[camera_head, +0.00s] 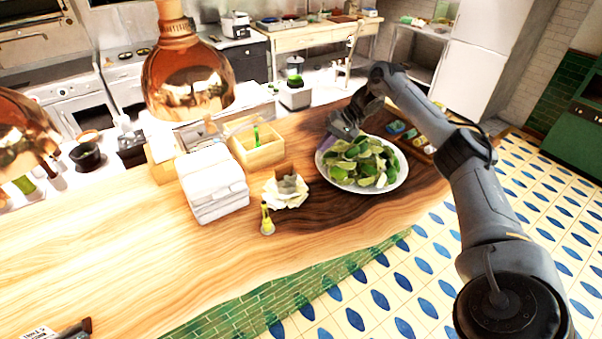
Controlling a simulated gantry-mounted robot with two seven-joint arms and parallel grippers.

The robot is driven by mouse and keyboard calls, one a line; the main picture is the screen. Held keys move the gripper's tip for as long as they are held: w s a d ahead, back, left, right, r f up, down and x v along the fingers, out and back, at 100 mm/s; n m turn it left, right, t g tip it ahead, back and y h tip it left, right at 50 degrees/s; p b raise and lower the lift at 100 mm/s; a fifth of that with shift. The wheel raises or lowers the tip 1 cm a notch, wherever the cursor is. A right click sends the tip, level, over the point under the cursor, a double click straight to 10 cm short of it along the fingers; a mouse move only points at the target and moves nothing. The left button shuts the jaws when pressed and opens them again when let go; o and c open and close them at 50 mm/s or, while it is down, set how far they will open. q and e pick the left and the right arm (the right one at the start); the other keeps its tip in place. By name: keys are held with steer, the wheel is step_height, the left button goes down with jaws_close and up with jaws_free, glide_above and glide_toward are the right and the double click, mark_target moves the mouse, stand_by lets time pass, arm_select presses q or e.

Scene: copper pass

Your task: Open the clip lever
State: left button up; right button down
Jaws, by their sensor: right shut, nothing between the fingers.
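I cannot make out a clip lever in the head view. My right gripper (343,124) is at the back edge of a white plate (333,179) heaped with green leaves (360,162). It is shut with nothing between its fingers. A small purple-grey thing (326,143) shows beside the gripper at the plate's left rim; I cannot tell what it is or whether they touch. My left gripper is not in view.
On the wooden counter (130,235) are a white stack (213,187), a wooden box (257,148), a crumpled paper wrap (284,196) and a small yellow bottle (266,222). Copper lamps (186,80) hang at the left. The counter's front left is mostly clear.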

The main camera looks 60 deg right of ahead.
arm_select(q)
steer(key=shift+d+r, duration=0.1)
arm_select(e)
steer(key=s+a+x, duration=0.1)
steer(key=a+x, duration=0.1)
steer(key=x, duration=1.1)
steer(key=shift+s, duration=0.25)
steer(key=shift+a, duration=0.1)
